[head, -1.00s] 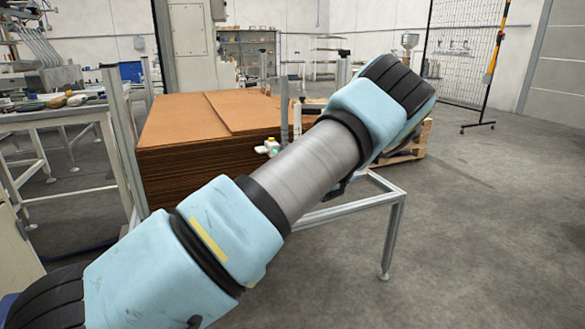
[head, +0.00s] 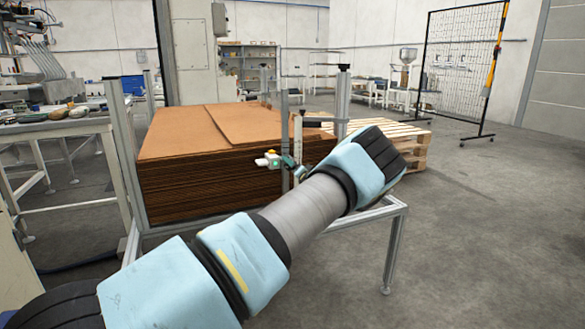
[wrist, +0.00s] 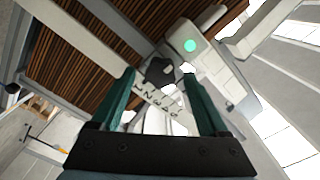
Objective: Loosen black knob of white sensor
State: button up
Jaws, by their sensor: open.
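The white sensor (head: 266,161) is mounted on the frame at the front of the cardboard stack, with a lit green spot. In the wrist view the sensor (wrist: 205,58) shows its round green light at the upper middle. The black knob (wrist: 160,70) is beside it, near a pale marked scale strip (wrist: 165,108). My gripper (wrist: 160,75) is open, with its two dark green fingers on either side of the knob in this picture. I cannot tell whether a finger touches it. In the head view my arm hides most of the gripper and the knob.
A tall stack of brown cardboard sheets (head: 205,190) stands behind the sensor. A metal frame (head: 393,245) with upright posts surrounds it. Wooden pallets (head: 408,143) stand behind my wrist. The floor to the right is open.

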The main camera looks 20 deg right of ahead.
jog(key=shift+w, duration=0.15)
jog(key=shift+c, duration=0.4)
grip_shut()
